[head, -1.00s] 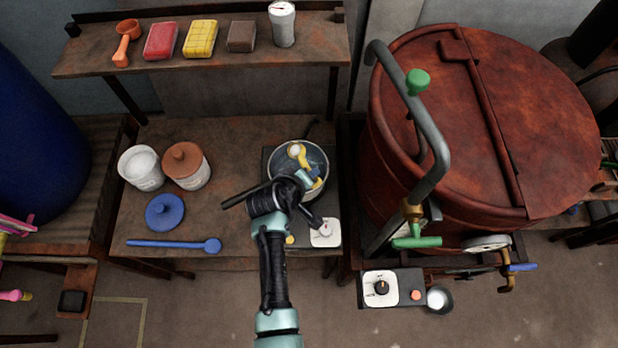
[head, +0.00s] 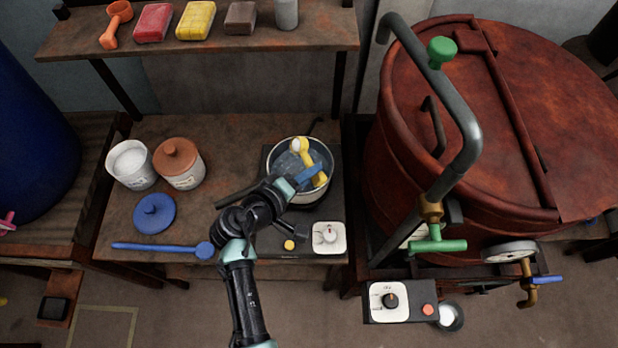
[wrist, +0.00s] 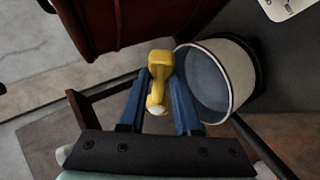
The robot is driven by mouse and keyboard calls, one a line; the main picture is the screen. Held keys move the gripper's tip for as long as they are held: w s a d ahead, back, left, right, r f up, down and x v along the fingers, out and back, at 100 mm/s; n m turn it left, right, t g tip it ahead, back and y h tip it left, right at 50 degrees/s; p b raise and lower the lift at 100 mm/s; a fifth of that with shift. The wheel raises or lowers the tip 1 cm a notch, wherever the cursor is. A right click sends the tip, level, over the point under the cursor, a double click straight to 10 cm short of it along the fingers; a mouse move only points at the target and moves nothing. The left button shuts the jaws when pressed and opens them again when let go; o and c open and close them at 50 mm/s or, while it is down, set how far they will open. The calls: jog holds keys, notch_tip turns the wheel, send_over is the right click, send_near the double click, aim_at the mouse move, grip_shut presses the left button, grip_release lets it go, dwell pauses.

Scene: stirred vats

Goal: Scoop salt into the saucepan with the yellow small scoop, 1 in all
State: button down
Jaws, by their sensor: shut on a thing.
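My gripper (head: 313,174) is shut on the yellow small scoop (head: 306,158), with a blue finger on each side of it in the wrist view (wrist: 158,92). The scoop (wrist: 159,67) is over the saucepan (head: 329,158) in the head view, and a white patch, apparently salt, shows at its bowl. In the wrist view the saucepan (wrist: 232,82) stands to the right of the scoop. The pan looks grey-blue inside; its contents cannot be told. An open white jar (head: 139,178) with white contents, likely salt, stands at the left of the table.
A brown-lidded jar (head: 178,163), a blue lid (head: 154,213) and a long blue spoon (head: 165,247) are on the table. The saucepan stands on a hotplate (head: 328,237). A large red vat (head: 430,165) with a grey pipe rises at the right. A shelf (head: 220,45) runs above.

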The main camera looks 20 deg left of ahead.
jog(key=shift+s+a+f+n+t+h+b, duration=0.15)
jog(key=shift+t+h+b, duration=0.35)
jog(key=shift+b, duration=1.1)
jog(key=shift+w+d+f+n+t+h+b, duration=0.1)
jog(key=shift+f+n+t+h+b, duration=0.4)
jog(key=shift+b, duration=1.15)
jog(key=shift+s+a+m+t+h+b, duration=0.15)
jog(key=shift+t+b, duration=0.55)
jog(key=shift+b, duration=0.9)
jog(key=shift+r+n+t+h+b, duration=0.15)
jog(key=shift+n+t+h+b, duration=0.3)
jog(key=shift+b, duration=0.8)
